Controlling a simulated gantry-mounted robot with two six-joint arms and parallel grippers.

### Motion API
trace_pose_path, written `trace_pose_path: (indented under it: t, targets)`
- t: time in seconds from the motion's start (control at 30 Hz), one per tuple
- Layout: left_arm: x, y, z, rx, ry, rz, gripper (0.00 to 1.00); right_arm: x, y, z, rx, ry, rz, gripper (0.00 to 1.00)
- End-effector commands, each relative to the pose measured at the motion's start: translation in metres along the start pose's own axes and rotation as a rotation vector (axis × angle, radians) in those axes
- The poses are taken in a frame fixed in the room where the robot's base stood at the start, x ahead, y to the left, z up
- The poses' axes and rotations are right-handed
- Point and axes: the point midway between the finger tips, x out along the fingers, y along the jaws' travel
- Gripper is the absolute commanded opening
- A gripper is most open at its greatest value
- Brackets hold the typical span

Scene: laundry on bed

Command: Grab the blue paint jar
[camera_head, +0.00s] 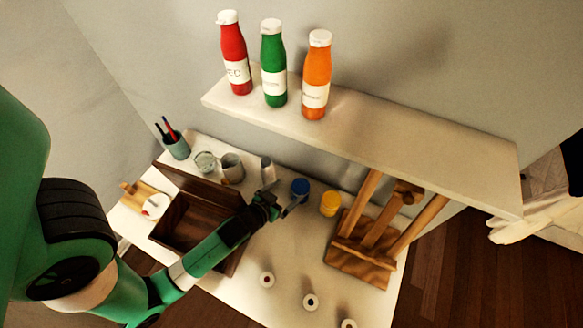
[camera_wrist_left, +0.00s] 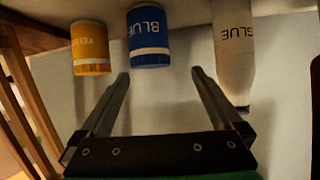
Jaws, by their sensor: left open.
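The blue paint jar (camera_head: 300,186) stands on the white table in the head view, just beyond my left gripper (camera_head: 286,196). In the left wrist view, the blue jar (camera_wrist_left: 149,38) shows its "BLUE" label ahead of my left gripper (camera_wrist_left: 160,73). The fingers are open and apart, with nothing between them. The jar lies in front of the gap, nearer the left finger in that picture. My right gripper is in neither view.
A yellow jar (camera_head: 330,203) and a white glue bottle (camera_head: 267,170) flank the blue jar. A wooden easel (camera_head: 358,262) stands right. A wooden box (camera_head: 172,232) lies under my left arm. A shelf (camera_head: 420,150) with bottles hangs above the table's back.

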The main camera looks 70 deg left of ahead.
Motion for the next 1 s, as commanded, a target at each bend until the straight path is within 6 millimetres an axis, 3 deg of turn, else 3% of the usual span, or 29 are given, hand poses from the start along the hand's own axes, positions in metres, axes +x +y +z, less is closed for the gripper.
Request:
trace_pose_path:
  t: [0.43, 0.7, 0.97, 1.0]
  targets:
    - [0.029, 0.002, 0.001, -0.001, -0.001, 0.000, 1.00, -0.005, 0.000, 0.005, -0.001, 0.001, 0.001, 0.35]
    - [0.072, 0.006, 0.002, -0.001, 0.000, 0.000, 1.00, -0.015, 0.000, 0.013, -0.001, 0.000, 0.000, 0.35]
    - [0.075, 0.006, 0.000, -0.001, -0.001, 0.001, 1.00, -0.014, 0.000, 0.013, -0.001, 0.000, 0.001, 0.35]
    - [0.075, 0.006, 0.000, -0.001, -0.001, 0.001, 0.95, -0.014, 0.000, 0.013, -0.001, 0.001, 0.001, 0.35]
